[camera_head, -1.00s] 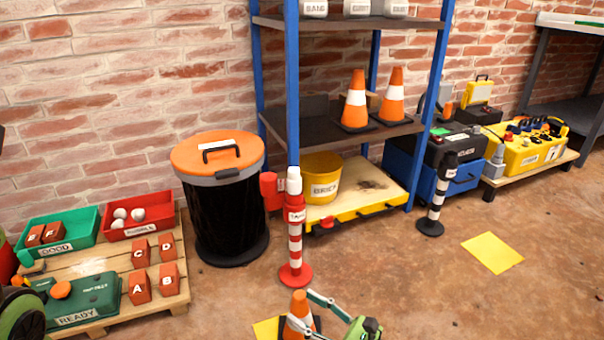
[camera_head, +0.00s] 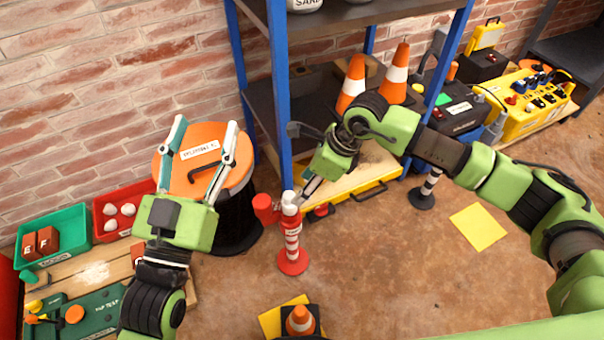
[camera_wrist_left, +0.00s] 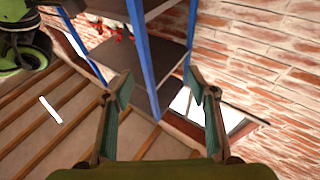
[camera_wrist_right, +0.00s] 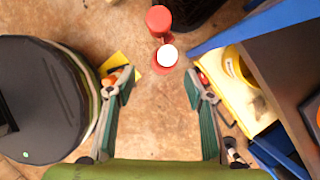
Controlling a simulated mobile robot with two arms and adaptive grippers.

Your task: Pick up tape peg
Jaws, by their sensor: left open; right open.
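The task's tape peg seems to be the red-and-white striped post (camera_head: 292,240), which stands upright on a red base, with a white top and a red cylinder (camera_head: 264,207) at its side. I cannot tell whether the name means the whole post or only its top. In the right wrist view, the white top (camera_wrist_right: 168,55) shows between and beyond the open fingers, with no contact visible. My left gripper (camera_head: 206,124) is open and empty, in front of the orange-lidded bin in the picture.
The blue-framed shelf (camera_head: 281,120) stands close behind the post. The black bin with its orange lid (camera_head: 207,143) is to its left. A cone (camera_head: 300,321) on a yellow mat is in front. A black-and-white post (camera_head: 424,190) stands at right. The floor at right is mostly clear.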

